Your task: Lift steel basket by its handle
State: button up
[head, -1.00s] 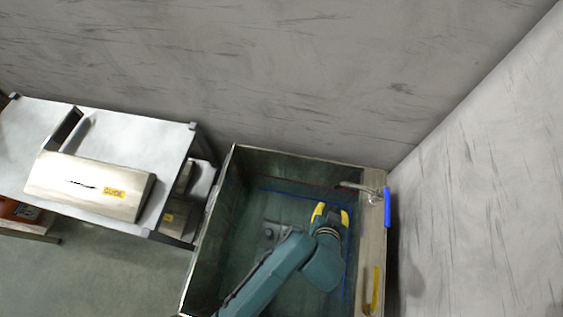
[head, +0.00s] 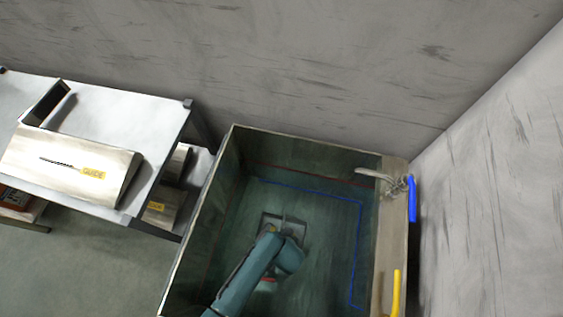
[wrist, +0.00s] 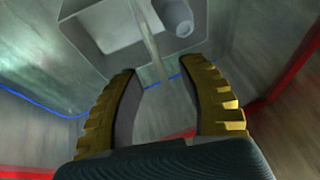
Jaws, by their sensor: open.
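The steel basket (head: 299,226) is a small grey square tray low inside the large tank, partly hidden by my arm in the head view. In the wrist view the basket (wrist: 84,42) fills the top, with its thin handle (wrist: 150,42) running lengthwise and its lower end lying between my fingers. A grey round part (wrist: 178,18) shows in the basket. My gripper (wrist: 161,76) has yellow ribbed fingers and is open, either side of the handle in the picture. I cannot tell the depth gap. In the head view the fingers are mostly hidden by my arm.
The tank's walls (head: 232,165) surround my arm; blue (head: 358,255) and red lines mark its inside. A tap (head: 378,176) and blue (head: 412,200) and yellow (head: 396,292) handles sit on the right ledge. A steel table (head: 152,115) with a GUIDE box stands left.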

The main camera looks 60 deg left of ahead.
jog(key=b+x, duration=0.2)
jog(key=x, duration=0.2)
jog(key=shift+w+a+f, duration=0.1)
jog(key=shift+w+f, duration=0.15)
jog(key=shift+f, duration=0.15)
jog(key=shift+f, duration=0.2)
jog(key=shift+c, duration=0.2)
grip_shut()
